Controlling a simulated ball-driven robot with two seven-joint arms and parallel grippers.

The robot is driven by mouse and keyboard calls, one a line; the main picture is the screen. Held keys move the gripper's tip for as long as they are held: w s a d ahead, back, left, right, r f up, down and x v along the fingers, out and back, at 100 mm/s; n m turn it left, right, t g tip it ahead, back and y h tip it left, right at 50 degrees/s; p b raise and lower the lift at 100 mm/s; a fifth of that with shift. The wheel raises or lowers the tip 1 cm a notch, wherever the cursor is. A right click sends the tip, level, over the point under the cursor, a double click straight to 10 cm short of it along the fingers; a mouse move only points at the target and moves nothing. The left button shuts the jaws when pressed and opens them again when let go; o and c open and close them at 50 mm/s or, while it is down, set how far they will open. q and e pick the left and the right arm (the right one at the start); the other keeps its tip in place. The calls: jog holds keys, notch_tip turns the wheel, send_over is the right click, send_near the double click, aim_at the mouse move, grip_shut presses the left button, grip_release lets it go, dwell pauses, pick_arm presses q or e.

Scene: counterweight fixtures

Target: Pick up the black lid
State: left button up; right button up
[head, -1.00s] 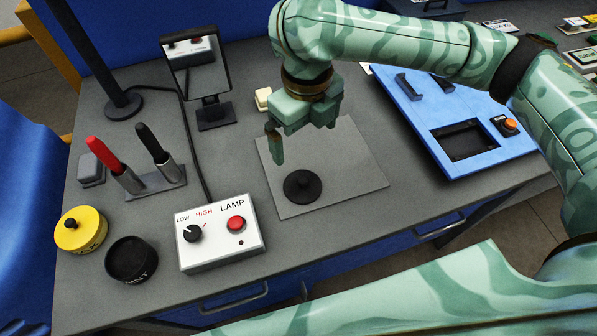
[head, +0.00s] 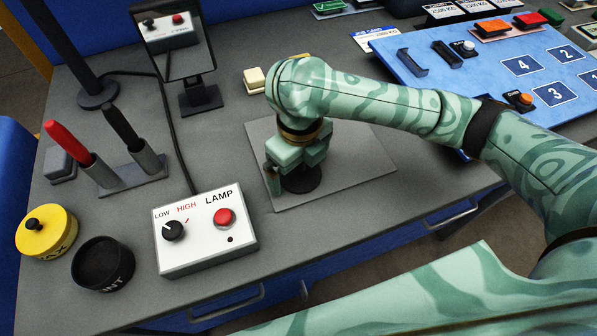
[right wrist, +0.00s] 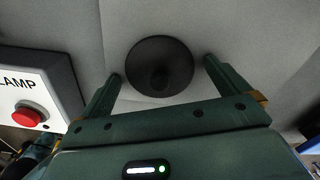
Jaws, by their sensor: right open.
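The black lid (head: 301,180) is a round disc with a knob, lying on the grey mat (head: 350,183). In the head view it is partly hidden by my right gripper (head: 290,188), which is low over it. In the right wrist view the lid (right wrist: 160,66) shows between and a little beyond the fingertips of my right gripper (right wrist: 162,72). The fingers are open, one on each side, and I see no contact with the lid. My left gripper is not in view.
The white lamp box (head: 205,232) stands left of the mat. A yellow pot (head: 46,232) and an open black pot (head: 103,264) stand at the front left. A mirror (head: 178,55) and a cream block (head: 255,80) are behind; a blue panel (head: 480,60) is at the right.

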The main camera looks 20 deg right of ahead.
jog(key=shift+r, duration=0.1)
jog(key=c, duration=1)
jog(key=shift+o, duration=0.2)
